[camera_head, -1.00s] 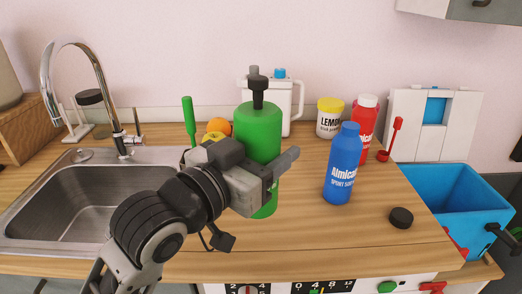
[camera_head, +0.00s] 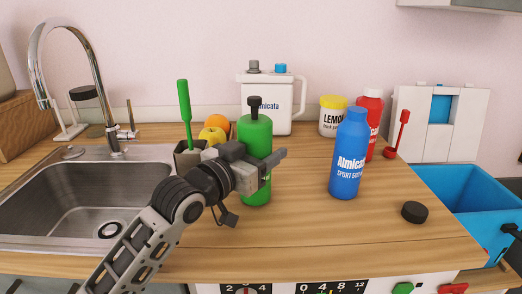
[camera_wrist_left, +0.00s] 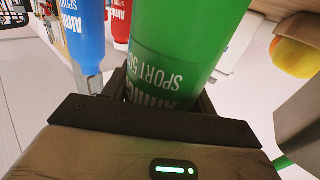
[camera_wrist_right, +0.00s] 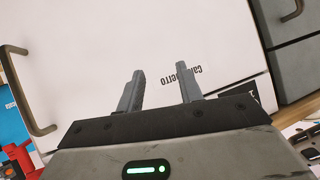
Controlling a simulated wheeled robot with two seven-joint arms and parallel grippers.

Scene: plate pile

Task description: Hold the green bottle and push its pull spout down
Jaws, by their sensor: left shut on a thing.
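The green bottle (camera_head: 255,133) stands upright over the wooden counter, left of the blue bottle. Its black pull spout (camera_head: 254,108) sticks up from the top. My left gripper (camera_head: 268,160) is shut around the bottle's body, below its shoulder. In the left wrist view, the green bottle (camera_wrist_left: 180,45) fills the space between the fingers. I cannot tell whether its base touches the counter. My right gripper (camera_wrist_right: 160,90) shows only in its own wrist view, open and empty, facing a white front with a handle.
Right of the green bottle are a blue bottle (camera_head: 349,155), a red bottle (camera_head: 371,120), a lemon jar (camera_head: 332,117) and a black cap (camera_head: 414,212). A white jug (camera_head: 283,110) stands behind. Fruit (camera_head: 216,124) and a sink (camera_head: 85,200) are left. The front middle counter is clear.

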